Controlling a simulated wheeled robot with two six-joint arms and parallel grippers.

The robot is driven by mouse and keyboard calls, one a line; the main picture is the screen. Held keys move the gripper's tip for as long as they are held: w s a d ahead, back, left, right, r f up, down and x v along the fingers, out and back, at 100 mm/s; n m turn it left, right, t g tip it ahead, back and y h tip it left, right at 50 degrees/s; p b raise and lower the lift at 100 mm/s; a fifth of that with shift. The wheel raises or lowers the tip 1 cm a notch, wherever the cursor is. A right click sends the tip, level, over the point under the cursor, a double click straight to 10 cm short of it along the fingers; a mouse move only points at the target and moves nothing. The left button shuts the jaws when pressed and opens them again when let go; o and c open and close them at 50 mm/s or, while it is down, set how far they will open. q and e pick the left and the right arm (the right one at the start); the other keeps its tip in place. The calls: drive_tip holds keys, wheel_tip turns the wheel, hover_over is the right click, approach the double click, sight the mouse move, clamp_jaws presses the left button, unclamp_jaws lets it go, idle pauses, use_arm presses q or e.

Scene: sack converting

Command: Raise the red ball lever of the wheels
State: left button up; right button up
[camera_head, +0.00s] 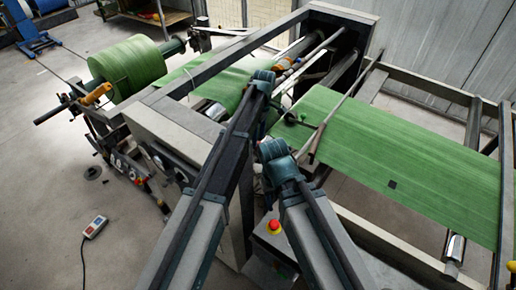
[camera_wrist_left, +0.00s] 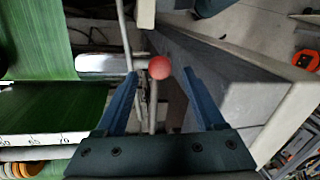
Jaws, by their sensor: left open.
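The red ball (camera_wrist_left: 160,67) shows in the left wrist view on the end of a thin metal lever beside a shiny roller. My left gripper (camera_wrist_left: 161,78) is open, its two blue fingers on either side of the ball in the picture. I see no contact with it. In the head view the left arm's end (camera_head: 262,84) is over the machine's frame, its fingers hard to make out. I cannot pick out the red ball there. My right arm's end (camera_head: 274,153) is near the right green web, with its fingers hidden.
Green woven web (camera_head: 385,158) runs over the machine at the right. A green roll (camera_head: 127,68) is at the left. The dark frame beam (camera_head: 232,58) and a pale machine wall (camera_wrist_left: 215,72) stand close. A red stop button (camera_head: 274,226) is low in front.

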use_arm(q)
drive_tip(key=f, duration=0.1)
drive_tip(key=f+b, duration=0.1)
drive_tip(key=shift+s+a+f+b, duration=0.1)
drive_tip(key=shift+s+f+b, duration=0.1)
drive_tip(key=shift+f+b, duration=0.1)
use_arm(e)
wheel_tip(320, 180, down, 3)
drive_tip(key=shift+r, duration=0.2)
use_arm(q)
clamp_jaws()
idle(0.9)
